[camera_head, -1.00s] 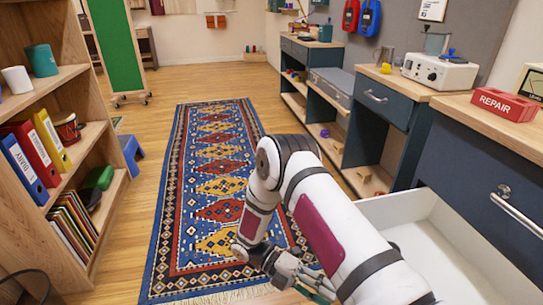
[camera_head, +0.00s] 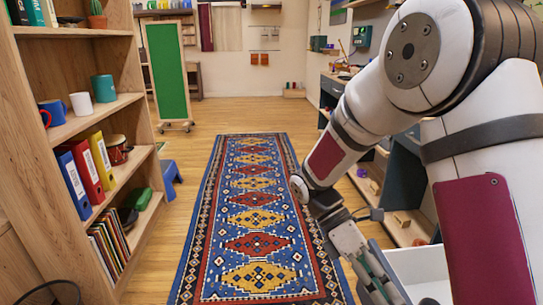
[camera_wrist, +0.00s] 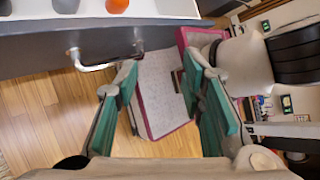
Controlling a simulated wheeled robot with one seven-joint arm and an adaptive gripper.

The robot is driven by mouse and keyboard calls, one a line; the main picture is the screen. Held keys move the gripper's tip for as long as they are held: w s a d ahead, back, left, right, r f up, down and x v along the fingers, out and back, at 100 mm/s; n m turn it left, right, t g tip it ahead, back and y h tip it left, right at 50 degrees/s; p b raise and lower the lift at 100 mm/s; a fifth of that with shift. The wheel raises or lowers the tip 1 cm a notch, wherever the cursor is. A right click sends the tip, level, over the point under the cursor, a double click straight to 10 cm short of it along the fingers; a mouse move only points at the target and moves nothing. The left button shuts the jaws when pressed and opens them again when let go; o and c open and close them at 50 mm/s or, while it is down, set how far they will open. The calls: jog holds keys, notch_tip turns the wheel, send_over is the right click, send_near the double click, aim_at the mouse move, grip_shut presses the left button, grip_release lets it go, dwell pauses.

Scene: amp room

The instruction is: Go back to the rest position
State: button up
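My gripper (camera_head: 372,280) hangs low at the right of the head view, beside the open white drawer (camera_head: 420,262). In the wrist view my gripper (camera_wrist: 160,72) shows two green-padded fingers standing apart. Nothing is held between them; parts of my own white and purple body show beyond. My arm is raised and bent, with its large links filling the right side of the head view.
The drawer also shows in the wrist view (camera_wrist: 150,8), with an orange item (camera_wrist: 117,5) inside and a metal handle (camera_wrist: 95,66). A bookshelf (camera_head: 135,215) stands at left. The patterned rug (camera_head: 257,215) is clear; a green board (camera_head: 167,70) stands beyond.

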jog(key=s+r+m+t+y, duration=0.3)
jog(key=s+r+m, duration=0.45)
jog(key=r, duration=0.25)
jog(key=s+a+r+m+t+y, duration=0.15)
jog(key=s+m+t+y, duration=0.35)
jog(key=s+m, duration=0.65)
notch_tip(320, 180, up, 29)
jog(key=s+n+t+h+p, duration=0.1)
jog(key=t+p, duration=0.3)
jog(key=p, duration=2.3)
jog(key=shift+d+n+t, duration=0.3)
jog(key=shift+d+t, duration=0.1)
jog(key=shift+d, duration=0.05)
jog(key=shift+d, duration=0.15)
